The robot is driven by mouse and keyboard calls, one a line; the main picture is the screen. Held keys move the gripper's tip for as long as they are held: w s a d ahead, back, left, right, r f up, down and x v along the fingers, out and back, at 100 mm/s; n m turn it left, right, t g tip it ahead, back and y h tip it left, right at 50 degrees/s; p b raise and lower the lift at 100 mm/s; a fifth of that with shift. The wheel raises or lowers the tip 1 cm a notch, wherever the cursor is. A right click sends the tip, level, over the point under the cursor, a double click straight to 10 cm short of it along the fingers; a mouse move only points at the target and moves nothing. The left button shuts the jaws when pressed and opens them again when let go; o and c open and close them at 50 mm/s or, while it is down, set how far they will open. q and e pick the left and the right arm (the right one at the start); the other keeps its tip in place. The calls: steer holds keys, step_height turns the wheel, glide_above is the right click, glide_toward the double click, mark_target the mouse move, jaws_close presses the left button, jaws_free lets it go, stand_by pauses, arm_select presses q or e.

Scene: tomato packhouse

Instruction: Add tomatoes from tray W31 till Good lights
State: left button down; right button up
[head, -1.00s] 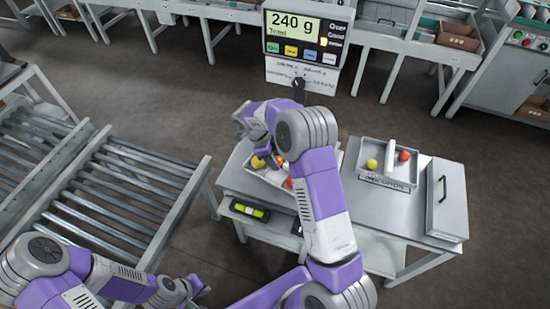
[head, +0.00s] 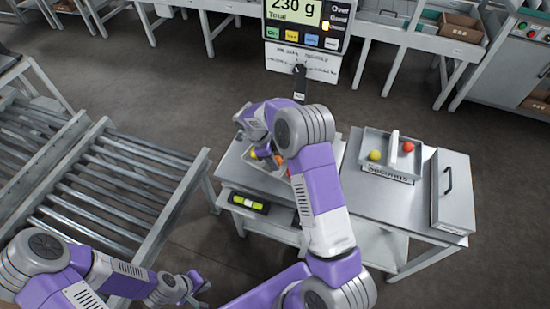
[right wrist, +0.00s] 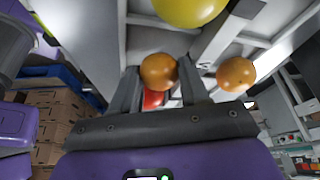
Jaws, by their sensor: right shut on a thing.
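My right gripper (head: 268,150) is over a pale tray (head: 259,163) at the left of the table. In the right wrist view an orange tomato (right wrist: 158,72) lies between its fingertips; the gripper is shut on it. A red tomato (right wrist: 153,98) shows partly behind it. Another orange tomato (right wrist: 236,75) and a yellow one (right wrist: 190,8) are close by. The scale display (head: 305,22) reads 230 g, with an orange lamp lit just below the Good label's level. My left gripper (head: 197,290) looks open and empty at lower left. No W31 label is readable.
A tray labelled SECONDS (head: 385,174) holds a yellow and a red tomato beside a white upright piece. A grey lidded box (head: 451,190) stands at the table's right end. A roller conveyor (head: 110,200) is at left.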

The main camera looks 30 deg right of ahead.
stand_by(0.3)
steer(key=o, duration=0.8)
steer(key=shift+c, duration=1.3)
steer(key=shift+r+p, duration=1.95)
steer(key=shift+r, duration=1.55)
steer(key=shift+f, duration=0.1)
